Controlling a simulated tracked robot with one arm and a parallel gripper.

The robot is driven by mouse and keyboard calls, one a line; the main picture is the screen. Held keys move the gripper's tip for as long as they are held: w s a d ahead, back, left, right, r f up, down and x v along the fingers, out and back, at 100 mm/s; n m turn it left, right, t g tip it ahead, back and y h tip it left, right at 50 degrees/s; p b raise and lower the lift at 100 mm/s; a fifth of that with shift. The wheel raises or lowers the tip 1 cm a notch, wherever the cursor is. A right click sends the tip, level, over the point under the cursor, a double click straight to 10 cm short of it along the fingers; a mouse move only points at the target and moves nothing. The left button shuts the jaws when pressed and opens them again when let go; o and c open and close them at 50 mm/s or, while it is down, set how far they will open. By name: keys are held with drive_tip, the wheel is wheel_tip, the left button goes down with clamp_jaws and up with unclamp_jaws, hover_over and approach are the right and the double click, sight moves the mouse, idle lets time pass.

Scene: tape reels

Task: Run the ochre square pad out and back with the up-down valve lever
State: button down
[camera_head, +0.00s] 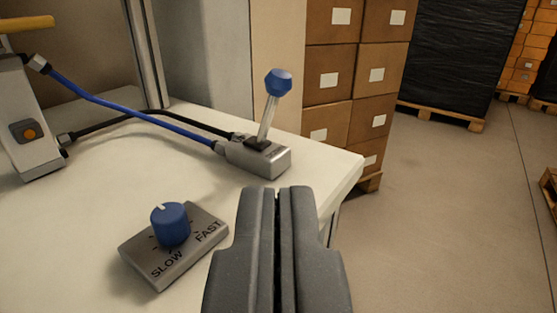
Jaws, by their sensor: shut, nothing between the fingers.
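The valve lever (267,118) rises from a grey metal valve box (258,157) near the table's right edge. It has a blue faceted knob on top and leans slightly to the right. A blue hose and a black hose run from the box toward the left. My gripper (278,192) is shut and empty, in front of the valve box and apart from the lever. An ochre bar (27,24) is cut off at the upper left; I cannot tell whether it belongs to the square pad. No ochre square pad shows clearly.
A speed dial (171,224) with a blue knob, marked SLOW and FAST, sits left of my gripper. Stacked cartons (330,70) stand behind the table (80,222). Open floor lies to the right.

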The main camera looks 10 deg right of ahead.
sight(278, 90)
drive_tip(key=w+b, duration=0.1)
drive_tip(key=w, duration=0.3)
drive_tip(key=w+d, duration=0.1)
drive_tip(key=w, duration=0.3)
drive_tip(key=w+d+b, duration=0.1)
drive_tip(key=w, duration=0.4)
drive_tip(key=shift+d+b, duration=0.1)
drive_tip(key=shift+b, duration=0.25)
